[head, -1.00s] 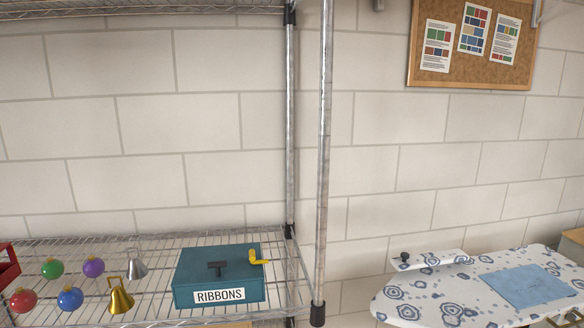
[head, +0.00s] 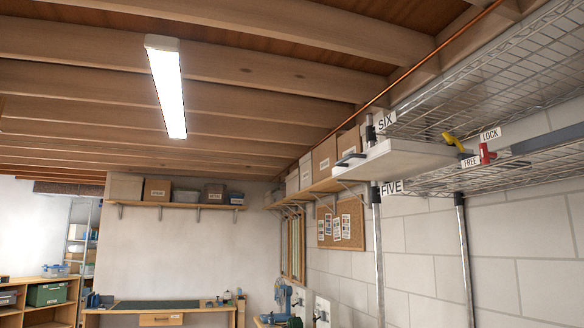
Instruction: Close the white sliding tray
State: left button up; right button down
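The white sliding tray (head: 400,161) is high on the right in the head view, between the labels SIX (head: 385,122) and FIVE (head: 391,188). It sticks out to the left past the posts of the wire rack (head: 480,75), so it stands pulled out. A dark handle (head: 350,158) is on its left end. A yellow lever (head: 453,141) stands at its right end. A red lever (head: 486,154) is beside the labels FREE (head: 470,162) and LOCK (head: 490,134). Neither of my grippers is in view.
Metal posts (head: 466,260) carry the rack along the right wall. A wall shelf with boxes (head: 320,165) runs behind the tray. A long ceiling light (head: 166,88) hangs at upper left. A workbench (head: 160,306) stands at the far wall. The air left of the tray looks clear.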

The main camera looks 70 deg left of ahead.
aim_at(392, 159)
jog(key=u, duration=1.8)
